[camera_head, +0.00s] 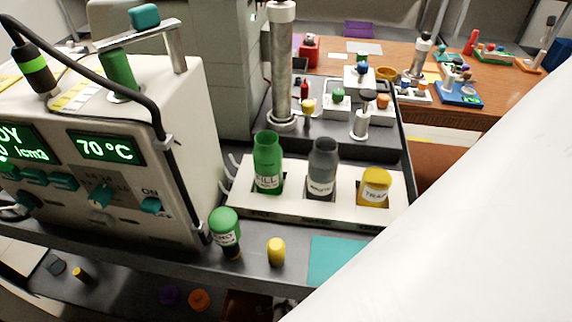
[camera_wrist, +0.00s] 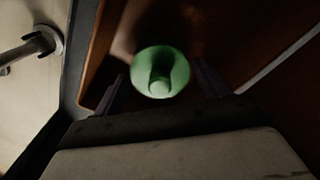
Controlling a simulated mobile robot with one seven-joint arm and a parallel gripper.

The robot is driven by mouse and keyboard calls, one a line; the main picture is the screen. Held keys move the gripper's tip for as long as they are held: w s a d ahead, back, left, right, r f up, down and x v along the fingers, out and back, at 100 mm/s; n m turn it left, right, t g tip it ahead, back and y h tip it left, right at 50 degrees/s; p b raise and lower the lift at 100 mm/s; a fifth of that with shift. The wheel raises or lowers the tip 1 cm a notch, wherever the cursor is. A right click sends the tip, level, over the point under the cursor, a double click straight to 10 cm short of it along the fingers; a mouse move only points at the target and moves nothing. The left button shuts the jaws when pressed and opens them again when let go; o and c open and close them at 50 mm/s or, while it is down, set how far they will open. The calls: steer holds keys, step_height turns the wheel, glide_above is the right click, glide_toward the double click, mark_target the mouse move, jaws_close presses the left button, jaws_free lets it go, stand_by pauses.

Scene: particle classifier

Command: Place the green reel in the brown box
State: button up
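The green reel (camera_wrist: 160,72) is round with a hollow centre and shows in the wrist view between and beyond my gripper's fingers. My gripper (camera_wrist: 160,88) is open, with a visible gap between each dark finger and the reel. Brown surfaces that look like the brown box (camera_wrist: 225,35) surround the reel, with a shadowed area behind it. I cannot tell whether the reel rests on its floor. In the head view I cannot make out the green reel, and my gripper is out of sight.
In the head view, a purple reel (camera_head: 168,294) and an orange reel (camera_head: 198,299) lie on the lower shelf. A bench holds a bottle rack (camera_head: 330,208) and a machine (camera_head: 190,90). A pale panel with a grey fitting (camera_wrist: 38,42) stands left in the wrist view.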

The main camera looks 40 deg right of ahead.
steer(key=shift+o, duration=1)
step_height(320, 180, up, 12)
steer(key=p, duration=0.2)
steer(key=shift+r, duration=0.2)
